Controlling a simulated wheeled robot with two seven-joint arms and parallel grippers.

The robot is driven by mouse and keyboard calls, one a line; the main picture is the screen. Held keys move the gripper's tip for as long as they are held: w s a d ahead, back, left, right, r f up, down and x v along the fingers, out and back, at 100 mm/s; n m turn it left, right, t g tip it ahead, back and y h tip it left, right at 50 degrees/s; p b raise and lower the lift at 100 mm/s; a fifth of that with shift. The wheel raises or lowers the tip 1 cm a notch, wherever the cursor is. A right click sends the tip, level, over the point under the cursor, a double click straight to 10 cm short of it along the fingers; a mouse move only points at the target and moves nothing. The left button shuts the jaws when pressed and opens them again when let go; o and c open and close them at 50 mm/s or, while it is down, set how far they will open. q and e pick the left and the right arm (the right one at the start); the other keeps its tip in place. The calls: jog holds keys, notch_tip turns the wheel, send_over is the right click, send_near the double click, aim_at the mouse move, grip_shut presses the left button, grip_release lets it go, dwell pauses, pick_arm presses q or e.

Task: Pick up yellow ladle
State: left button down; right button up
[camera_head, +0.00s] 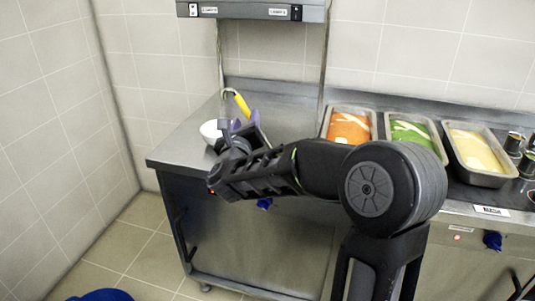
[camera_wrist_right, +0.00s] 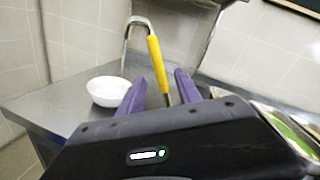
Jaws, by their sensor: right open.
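The yellow ladle (camera_head: 241,101) stands near the counter's left part, its yellow handle and hooked metal top showing; its lower end is hidden behind my right gripper. In the right wrist view the ladle (camera_wrist_right: 157,63) rises upright, slightly tilted, between the two purple fingers. My right gripper (camera_head: 245,121) is open, its fingers spread on either side of the ladle in that view; whether they touch it I cannot tell. My left gripper is not in view.
A white bowl (camera_head: 210,131) sits on the steel counter (camera_head: 178,145), left of the gripper; it also shows in the right wrist view (camera_wrist_right: 108,91). Trays with orange (camera_head: 350,127), green (camera_head: 412,133) and yellow (camera_head: 474,150) food stand to the right. A shelf (camera_head: 255,11) hangs above.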

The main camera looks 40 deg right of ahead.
aim_at(248, 117)
jog(key=shift+w+d+f, duration=0.35)
jog(key=shift+w+d, duration=0.1)
jog(key=shift+s+a+r, duration=0.2)
jog(key=shift+a+r, duration=0.05)
jog(key=shift+x, duration=1.4)
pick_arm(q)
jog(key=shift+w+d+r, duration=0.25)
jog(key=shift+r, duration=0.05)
pick_arm(e)
jog(key=shift+f, duration=0.15)
jog(key=shift+d+p, duration=0.25)
jog(key=shift+p, duration=0.15)
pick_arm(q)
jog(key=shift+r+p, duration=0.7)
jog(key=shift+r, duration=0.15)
pick_arm(e)
jog(key=x, duration=0.4)
jog(key=shift+w+d, duration=0.25)
jog(key=shift+d, duration=0.1)
